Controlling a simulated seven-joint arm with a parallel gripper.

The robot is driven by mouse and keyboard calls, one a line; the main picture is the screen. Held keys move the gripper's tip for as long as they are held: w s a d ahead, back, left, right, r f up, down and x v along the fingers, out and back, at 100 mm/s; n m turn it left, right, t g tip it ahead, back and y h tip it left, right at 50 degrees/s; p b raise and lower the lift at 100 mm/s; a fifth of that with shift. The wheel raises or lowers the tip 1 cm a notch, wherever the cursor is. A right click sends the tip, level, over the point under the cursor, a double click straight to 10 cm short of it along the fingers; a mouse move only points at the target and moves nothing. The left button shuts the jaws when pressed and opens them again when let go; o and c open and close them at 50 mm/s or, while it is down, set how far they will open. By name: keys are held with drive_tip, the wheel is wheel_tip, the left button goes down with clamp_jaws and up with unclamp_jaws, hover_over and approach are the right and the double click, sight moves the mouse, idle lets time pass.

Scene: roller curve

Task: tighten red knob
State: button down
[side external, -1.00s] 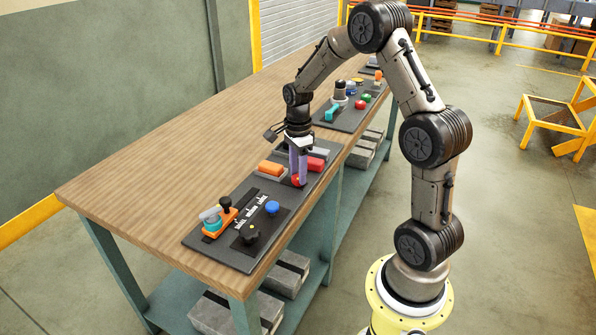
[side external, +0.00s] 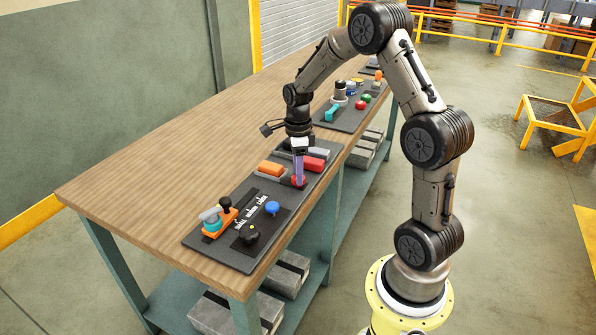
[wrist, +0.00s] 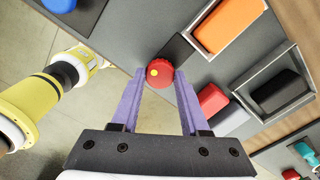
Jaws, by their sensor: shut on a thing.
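The red knob (wrist: 160,76) is round with a ridged rim and a yellow dot on top, and sits on the dark board (side external: 226,250). In the wrist view the two purple fingers of my gripper (wrist: 159,82) stand on either side of it, shut on it. In the side view my gripper (side external: 299,181) points straight down at the knob (side external: 297,182), which is partly hidden behind the fingers. The yellow dot lies left of the knob's middle in the wrist view.
Bare wooden tabletop (side external: 180,165) lies left of the board.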

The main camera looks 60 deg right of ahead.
drive_tip(key=shift+d+r, duration=0.1)
drive_tip(key=shift+r, duration=0.1)
drive_tip(key=c, duration=0.6)
unclamp_jaws()
drive_tip(key=shift+o, duration=1)
drive_tip(key=shift+f, duration=0.15)
wheel_tip(320, 180, up, 14)
